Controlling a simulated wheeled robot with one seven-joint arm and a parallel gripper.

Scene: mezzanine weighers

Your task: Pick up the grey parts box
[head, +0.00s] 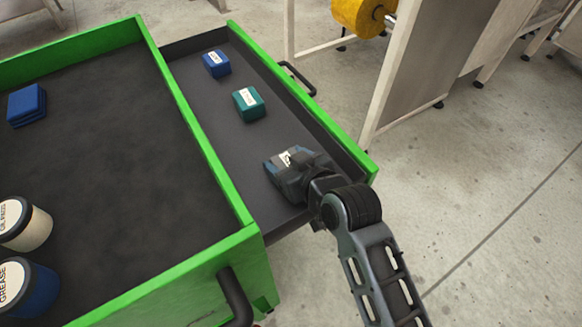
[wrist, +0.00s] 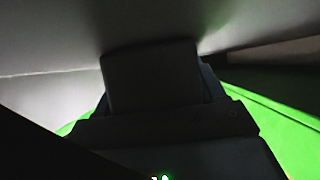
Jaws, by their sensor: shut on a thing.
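The grey parts box (head: 285,158), blue-grey with a white label, is at the near end of the open drawer (head: 193,95). My gripper (head: 291,168) is shut on it from above and hides much of it. I cannot tell whether the box touches the drawer floor.
A teal box (head: 249,104) and a blue box (head: 216,64) lie farther back in the drawer. The green-rimmed top (head: 190,120) to the left holds a blue block (head: 26,106) and two tubs (head: 22,224). A pale cabinet stands to the right.

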